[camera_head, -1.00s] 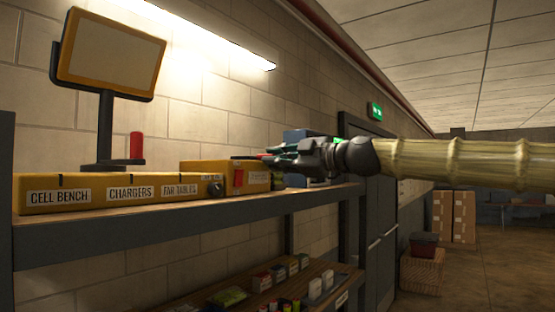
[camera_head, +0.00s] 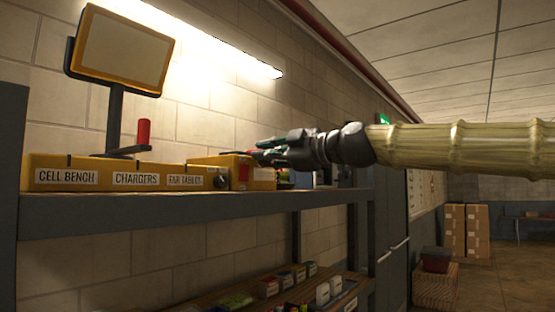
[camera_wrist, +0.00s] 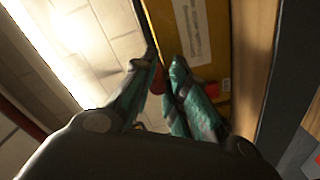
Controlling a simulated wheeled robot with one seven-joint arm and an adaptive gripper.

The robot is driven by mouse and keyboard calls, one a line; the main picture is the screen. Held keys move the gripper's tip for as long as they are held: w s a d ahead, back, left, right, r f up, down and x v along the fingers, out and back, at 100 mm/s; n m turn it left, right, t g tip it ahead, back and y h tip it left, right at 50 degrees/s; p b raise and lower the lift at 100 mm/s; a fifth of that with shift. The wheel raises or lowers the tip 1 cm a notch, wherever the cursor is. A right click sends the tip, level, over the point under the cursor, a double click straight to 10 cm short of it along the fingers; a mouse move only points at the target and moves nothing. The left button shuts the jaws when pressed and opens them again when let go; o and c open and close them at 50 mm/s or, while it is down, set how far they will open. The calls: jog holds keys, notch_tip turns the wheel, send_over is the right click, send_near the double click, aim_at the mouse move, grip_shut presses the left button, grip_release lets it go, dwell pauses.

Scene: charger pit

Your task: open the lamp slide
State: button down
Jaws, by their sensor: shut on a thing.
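A long yellow box (camera_head: 110,174) with labels CELL BENCH, CHARGERS and FAR TABLES stands on the shelf in the head view. A shorter yellow box (camera_head: 207,161) with a red patch stands beyond its right end. My gripper (camera_head: 254,151) reaches in from the right at this shorter box and partly covers it. In the wrist view my gripper (camera_wrist: 162,72) has its green fingers closed about a small red piece (camera_wrist: 157,82) beside the yellow box face (camera_wrist: 217,50). The red piece looks like a knob. The fingers hide most of it, and I cannot make out the slide's track.
A screen (camera_head: 122,50) on a dark stand and a red cylinder (camera_head: 143,132) rise behind the long box. The shelf edge (camera_head: 200,203) runs below my gripper. A lit lamp (camera_head: 210,45) is on the wall. Small goods (camera_head: 300,285) fill the lower shelf.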

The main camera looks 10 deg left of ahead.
jog(key=shift+s+d+r, duration=0.1)
jog(key=shift+s+r, duration=0.05)
jog(key=shift+r, duration=0.45)
jog(key=c, duration=1.4)
grip_release()
jog(key=shift+s, duration=0.35)
jog(key=shift+w+d+f, duration=0.15)
jog(key=shift+w+f, duration=0.1)
jog(key=shift+f, duration=0.1)
jog(key=v, duration=1.2)
jog(key=shift+s+r, duration=0.15)
jog(key=shift+r, duration=0.05)
